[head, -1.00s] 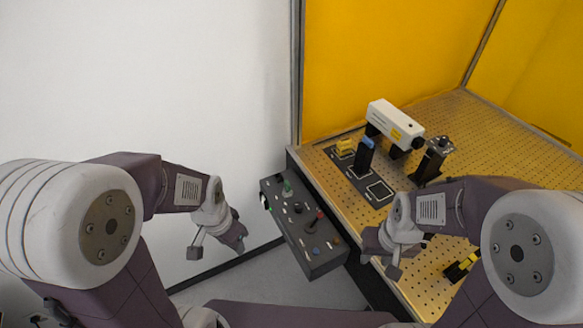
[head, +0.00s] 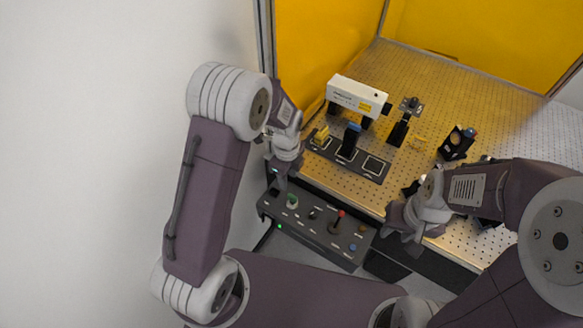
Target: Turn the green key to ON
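The green key (head: 292,202) stands upright on the top face of the dark control box (head: 330,236), near its left end. Its labels are too small to read, so its setting cannot be told. My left gripper (head: 281,182) points down just behind and left of the key, close to the box's back left corner. I cannot tell whether it touches the key or how far its fingers are apart. My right gripper (head: 402,228) hangs near the table's front edge, right of the box. Its fingers are too small and overlapped to judge.
The box also carries a red-tipped lever (head: 338,219), a blue button (head: 353,247) and a lit green lamp (head: 279,227). Behind it is a perforated table (head: 480,90) with a white instrument (head: 357,94) and a dark tray (head: 334,152). A white wall is on the left.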

